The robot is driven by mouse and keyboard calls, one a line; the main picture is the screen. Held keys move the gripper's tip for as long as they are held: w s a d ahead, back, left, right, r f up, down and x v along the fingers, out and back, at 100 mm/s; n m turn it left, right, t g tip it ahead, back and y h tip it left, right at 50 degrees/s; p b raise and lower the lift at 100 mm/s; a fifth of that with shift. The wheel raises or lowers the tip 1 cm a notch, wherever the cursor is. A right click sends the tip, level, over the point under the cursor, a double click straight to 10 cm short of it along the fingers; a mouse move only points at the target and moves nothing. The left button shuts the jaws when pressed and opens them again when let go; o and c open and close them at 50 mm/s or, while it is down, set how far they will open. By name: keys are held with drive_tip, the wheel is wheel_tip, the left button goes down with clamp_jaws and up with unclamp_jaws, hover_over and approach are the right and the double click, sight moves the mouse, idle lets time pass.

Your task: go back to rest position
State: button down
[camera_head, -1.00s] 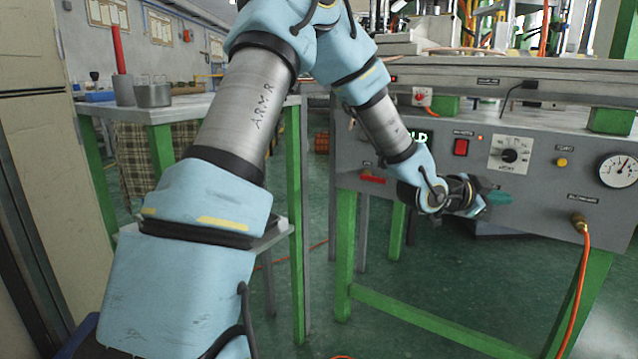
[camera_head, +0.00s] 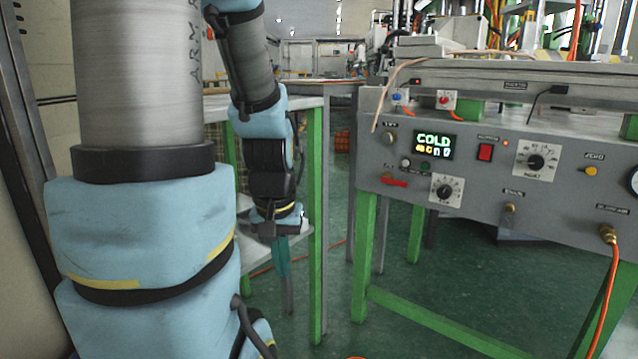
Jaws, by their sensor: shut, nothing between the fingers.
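My gripper (camera_head: 283,272) hangs at the end of my folded arm, left of the middle of the view. Its teal fingers point straight down and are shut with nothing between them. It is in front of the small table's green legs, apart from the machine. The wax machine's grey control panel (camera_head: 560,205) is to the right, with its front clear of my arm. Its display (camera_head: 434,147) reads "COLD".
The table with green legs (camera_head: 316,220) stands close behind my gripper. The machine's green frame (camera_head: 440,320) is to the right. An orange hose (camera_head: 598,290) hangs from the panel's right end. Green floor (camera_head: 340,290) is open between table and machine.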

wheel_tip(320, 180, up, 30)
drive_tip(key=p, duration=2.8)
drive_tip(key=shift+p, duration=0.3)
drive_tip(key=c, duration=1.5)
unclamp_jaws()
drive_tip(key=shift+w, duration=0.1)
